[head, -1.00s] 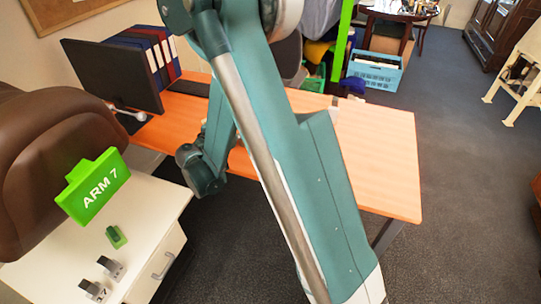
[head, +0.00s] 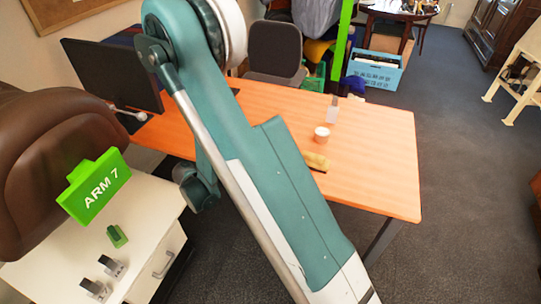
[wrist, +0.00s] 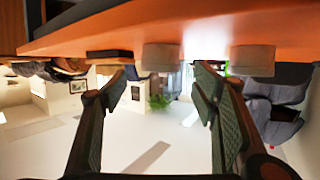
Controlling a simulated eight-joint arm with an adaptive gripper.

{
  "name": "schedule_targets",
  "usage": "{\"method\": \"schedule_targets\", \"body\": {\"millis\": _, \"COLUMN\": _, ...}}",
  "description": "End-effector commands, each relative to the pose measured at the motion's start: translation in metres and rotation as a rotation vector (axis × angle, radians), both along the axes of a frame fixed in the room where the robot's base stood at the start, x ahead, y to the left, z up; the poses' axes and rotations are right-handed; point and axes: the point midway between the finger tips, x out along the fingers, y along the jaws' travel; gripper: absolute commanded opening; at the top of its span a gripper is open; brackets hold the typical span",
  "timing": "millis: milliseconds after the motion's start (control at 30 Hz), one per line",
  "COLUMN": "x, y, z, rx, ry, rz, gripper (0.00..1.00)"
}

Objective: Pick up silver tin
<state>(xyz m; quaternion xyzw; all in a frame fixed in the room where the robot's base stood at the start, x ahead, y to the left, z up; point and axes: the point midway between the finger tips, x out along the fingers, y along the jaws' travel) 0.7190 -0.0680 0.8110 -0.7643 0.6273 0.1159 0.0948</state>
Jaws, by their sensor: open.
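I cannot clearly make out a silver tin. In the wrist view, which looks upside down, two pale grey round objects show at the table edge: one near the middle (wrist: 162,57) and one to the right (wrist: 252,60). Either might be the tin; I cannot tell. My gripper (wrist: 162,82) is open and empty, its two dark fingers spread wide. The middle object appears beyond the gap between the fingertips, apart from them. In the head view my gripper is not clearly visible, and my arm hides part of the table.
The orange table (head: 378,150) carries a small white tub (head: 321,133), a pale bottle (head: 332,108) and a yellowish item (head: 316,161). A monitor (head: 112,80) stands at its left end. A dark flat object (wrist: 109,55) shows in the wrist view. The table's right end is clear.

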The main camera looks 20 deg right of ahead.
Motion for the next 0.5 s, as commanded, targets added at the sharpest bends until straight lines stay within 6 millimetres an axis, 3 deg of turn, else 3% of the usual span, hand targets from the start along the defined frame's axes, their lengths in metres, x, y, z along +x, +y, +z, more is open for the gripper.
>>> {"method": "schedule_targets", "body": {"millis": 500, "x": 0.005, "y": -0.025, "z": -0.007, "rx": 0.0, "ry": 0.0, "rz": 0.0, "gripper": 0.59}}
